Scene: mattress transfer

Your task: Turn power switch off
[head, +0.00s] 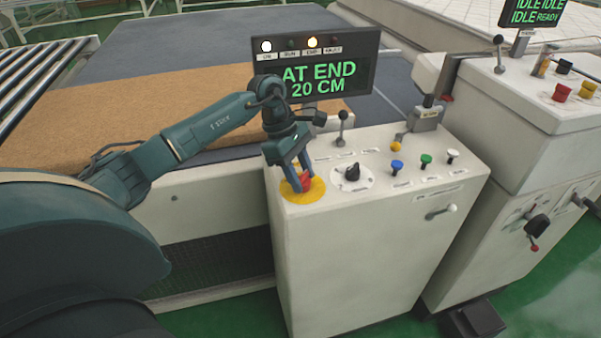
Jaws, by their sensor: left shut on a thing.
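A white control console (380,240) stands in the middle of the head view. My left gripper (304,186) points down at its left end, with its fingers around a red mushroom button (306,178) on a yellow disc (292,194). It is shut on this button. A black rotary knob (352,173) on a white dial sits just right of it. The labels are too small to read, so I cannot tell which control is the power switch. My right gripper is not in view.
A display (318,75) reads "AT END 20 CM", with white and amber lamps lit. Blue, green and white push-buttons (426,161) and an upright lever (342,128) share the console top. A brown mattress (110,115) lies behind my left arm. Another console (550,100) stands right.

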